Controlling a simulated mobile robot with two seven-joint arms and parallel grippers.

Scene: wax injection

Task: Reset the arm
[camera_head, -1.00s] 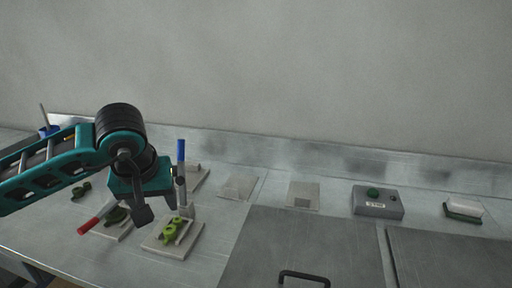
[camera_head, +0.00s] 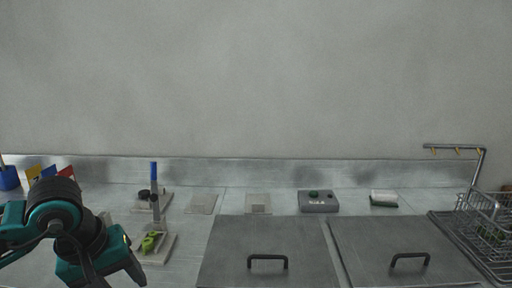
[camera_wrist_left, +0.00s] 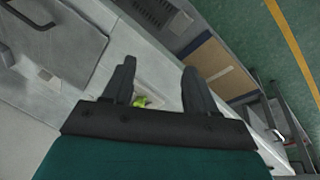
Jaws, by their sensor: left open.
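My left arm comes in from the left in the head view, and its gripper (camera_head: 118,272) is low at the picture's bottom left. In the left wrist view the two dark fingers (camera_wrist_left: 158,85) stand apart with nothing between them. Beyond them a green piece (camera_wrist_left: 140,102) lies on a pale plate. In the head view this green piece (camera_head: 150,243) sits on a light plate (camera_head: 163,250) with an upright blue-topped post (camera_head: 154,190), to the right of the gripper and apart from it. My right gripper is not in view.
The metal counter holds two flat pale plates (camera_head: 202,204), a grey box with a green button (camera_head: 318,202), and a green and white block (camera_head: 383,199). Two covers with black handles (camera_head: 267,257) fill the front. A wire rack (camera_head: 488,222) stands at right, a blue cup (camera_head: 9,178) at left.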

